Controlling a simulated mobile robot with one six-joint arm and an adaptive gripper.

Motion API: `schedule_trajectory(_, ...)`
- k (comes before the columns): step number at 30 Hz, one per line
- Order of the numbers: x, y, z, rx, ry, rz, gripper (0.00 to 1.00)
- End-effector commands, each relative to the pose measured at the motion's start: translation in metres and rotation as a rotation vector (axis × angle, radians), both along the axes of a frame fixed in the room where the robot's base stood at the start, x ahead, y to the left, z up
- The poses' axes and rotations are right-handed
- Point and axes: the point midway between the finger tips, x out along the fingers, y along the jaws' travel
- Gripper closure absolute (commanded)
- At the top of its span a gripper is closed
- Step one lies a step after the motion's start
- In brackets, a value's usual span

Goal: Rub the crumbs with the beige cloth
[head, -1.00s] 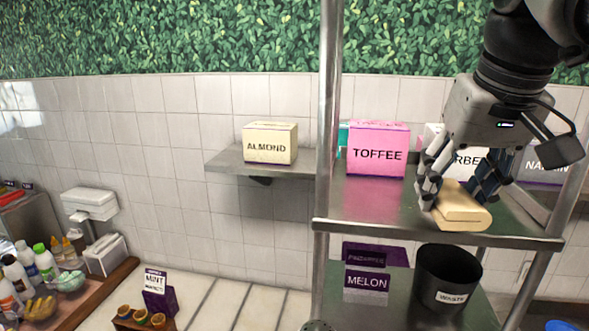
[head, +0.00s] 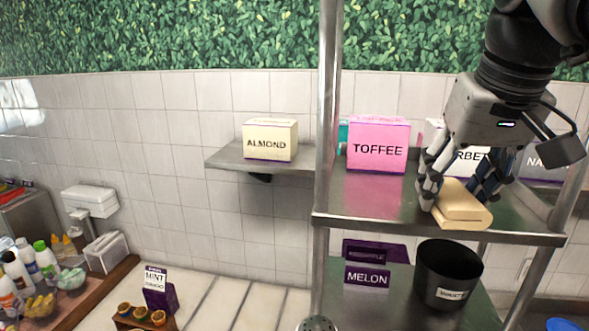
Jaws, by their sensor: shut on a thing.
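The beige cloth (head: 461,210), folded into a thick pad, is at the front right of the upper metal shelf (head: 365,207). My gripper (head: 456,192) points down over it with its fingers on either side and is shut on it. The cloth appears to be at the shelf surface, but I cannot tell whether it touches. I cannot make out any crumbs; the area under and behind the cloth is hidden.
The pink TOFFEE box (head: 378,146) stands left of my gripper, with other boxes behind it. A steel post (head: 326,130) rises at the shelf's left. Below are a black waste bin (head: 447,275) and a MELON sign (head: 367,277). The shelf's left front is clear.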

Motion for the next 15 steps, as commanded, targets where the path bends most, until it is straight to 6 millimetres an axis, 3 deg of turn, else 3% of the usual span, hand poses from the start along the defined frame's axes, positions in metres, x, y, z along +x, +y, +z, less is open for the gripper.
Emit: schedule_trajectory(15,-0.0002,0.0000,-0.0113,0.000,0.000,0.000,0.68)
